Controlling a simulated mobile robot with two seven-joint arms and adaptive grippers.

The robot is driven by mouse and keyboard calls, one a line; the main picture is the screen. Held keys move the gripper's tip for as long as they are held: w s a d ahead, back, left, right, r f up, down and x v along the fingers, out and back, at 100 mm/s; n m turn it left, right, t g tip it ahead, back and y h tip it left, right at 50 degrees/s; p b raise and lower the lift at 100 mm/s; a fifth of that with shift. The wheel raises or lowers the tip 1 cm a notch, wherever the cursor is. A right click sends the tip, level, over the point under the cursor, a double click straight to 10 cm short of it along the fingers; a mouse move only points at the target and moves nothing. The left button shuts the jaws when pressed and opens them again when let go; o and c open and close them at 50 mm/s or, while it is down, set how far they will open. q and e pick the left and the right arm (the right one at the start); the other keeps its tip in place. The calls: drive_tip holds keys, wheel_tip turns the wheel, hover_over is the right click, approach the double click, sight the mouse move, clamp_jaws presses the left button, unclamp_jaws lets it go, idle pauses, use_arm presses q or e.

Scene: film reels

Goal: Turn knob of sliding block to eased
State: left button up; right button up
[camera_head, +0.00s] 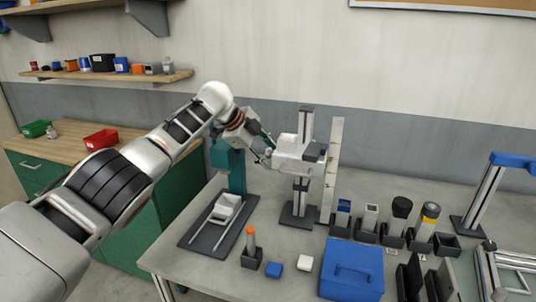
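A pale sliding block (296,153) sits partway up an upright grey column on a dark base, towards the back of the table. A dark part shows on its right side; I cannot tell whether that is the knob. My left gripper (268,152) is at the block's left side, very close to it. Its fingertips are small and partly merge with the block, so I cannot tell whether they touch a knob or how far apart they are. The knob's setting is not readable. My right gripper is not in view.
A tall pale ruler-like strip (332,170) stands right of the column. A teal press-like stand (236,166) is close on the left. Several dark holders, a blue box (352,271) and a blue-topped frame (489,190) fill the front and right.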

use_arm(q)
drive_tip(key=shift+v, duration=0.85)
drive_tip(key=v, duration=1)
drive_tip(key=shift+r, duration=0.2)
drive_tip(key=shift+s+a+f, duration=0.1)
drive_tip(key=shift+s, duration=0.05)
